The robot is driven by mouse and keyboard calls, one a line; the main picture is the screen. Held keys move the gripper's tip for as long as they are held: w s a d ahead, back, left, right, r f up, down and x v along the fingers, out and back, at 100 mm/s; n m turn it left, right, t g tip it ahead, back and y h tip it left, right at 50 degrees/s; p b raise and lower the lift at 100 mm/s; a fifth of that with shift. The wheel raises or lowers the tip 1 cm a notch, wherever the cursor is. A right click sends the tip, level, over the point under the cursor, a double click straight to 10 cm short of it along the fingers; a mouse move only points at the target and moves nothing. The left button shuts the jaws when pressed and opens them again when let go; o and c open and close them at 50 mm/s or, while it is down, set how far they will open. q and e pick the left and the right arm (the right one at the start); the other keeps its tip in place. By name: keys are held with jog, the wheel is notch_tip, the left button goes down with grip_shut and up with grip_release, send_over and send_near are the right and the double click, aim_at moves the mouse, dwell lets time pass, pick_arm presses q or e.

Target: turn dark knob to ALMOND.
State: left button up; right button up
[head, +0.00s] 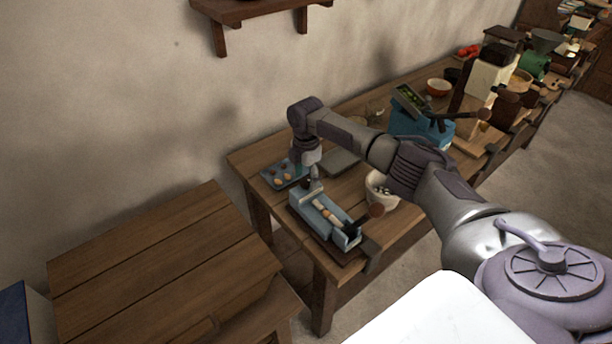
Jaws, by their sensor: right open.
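A blue-grey box-shaped device (325,216) sits near the left end of the long wooden table. A dark brown round knob (376,210) shows at its right side, on what looks like a short lever. I cannot tell for sure that this is the task's dark knob, and no ALMOND label can be read. My right arm reaches in from the right, bends at the wrist and points down. My right gripper (315,186) is open at the far left end of the device; whether it touches the device is too small to tell. My left gripper is out of view.
A dark tray with small round pieces (268,180) lies behind the device. A white bowl (381,200) stands right of it, close under my arm. A blue box (434,134) and several kitchen items stand farther along the table. The lower wooden table (150,270) at left is bare.

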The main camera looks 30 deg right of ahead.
jog(key=shift+f, duration=0.3)
jog(key=c, duration=1.1)
jog(key=shift+c, duration=0.2)
